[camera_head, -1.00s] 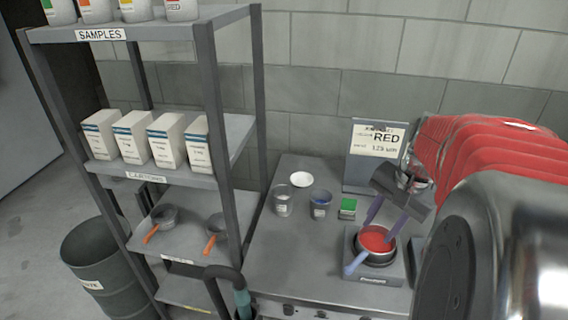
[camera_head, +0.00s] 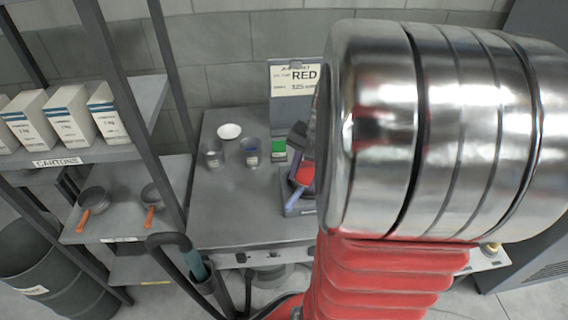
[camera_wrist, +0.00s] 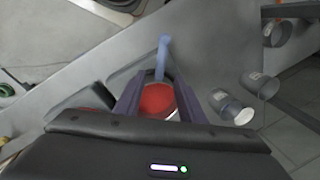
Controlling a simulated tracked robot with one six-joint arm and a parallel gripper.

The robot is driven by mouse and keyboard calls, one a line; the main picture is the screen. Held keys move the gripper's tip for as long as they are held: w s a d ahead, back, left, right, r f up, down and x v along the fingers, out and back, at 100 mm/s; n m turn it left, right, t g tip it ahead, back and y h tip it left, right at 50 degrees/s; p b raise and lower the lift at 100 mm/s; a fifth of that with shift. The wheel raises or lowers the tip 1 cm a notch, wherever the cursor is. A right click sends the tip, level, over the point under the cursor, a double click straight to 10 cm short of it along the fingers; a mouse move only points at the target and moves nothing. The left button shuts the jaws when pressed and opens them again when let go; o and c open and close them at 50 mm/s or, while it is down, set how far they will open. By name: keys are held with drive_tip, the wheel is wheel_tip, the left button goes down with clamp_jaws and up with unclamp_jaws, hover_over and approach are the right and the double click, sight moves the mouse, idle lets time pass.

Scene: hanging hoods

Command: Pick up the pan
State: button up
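The pan (camera_head: 305,175) has red contents and a blue handle, and sits on a small burner-like stand (camera_head: 299,208) on the bench. My arm hides most of it in the head view. In the wrist view the pan (camera_wrist: 157,100) shows between my two purple fingers, its handle pointing up and away. My gripper (camera_wrist: 158,78) is open, with one finger to each side of the pan; I cannot tell whether they touch it. In the head view my gripper (camera_head: 300,158) is partly hidden behind the arm, just above the pan.
Two grey pans with orange handles (camera_head: 92,199) (camera_head: 151,196) stand on the shelf at left. A RED sign (camera_head: 294,90) stands behind.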

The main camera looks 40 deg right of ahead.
sight(298, 193)
drive_tip(key=shift+w+f, duration=0.15)
drive_tip(key=shift+f, duration=0.5)
drive_tip(key=shift+a, duration=0.1)
drive_tip(key=shift+w+a+f, duration=0.15)
drive_tip(key=shift+a+f, duration=0.05)
drive_tip(key=shift+f, duration=1.1)
drive_tip(key=shift+w+a+f, duration=0.15)
drive_tip(key=shift+f, duration=1.1)
clamp_jaws()
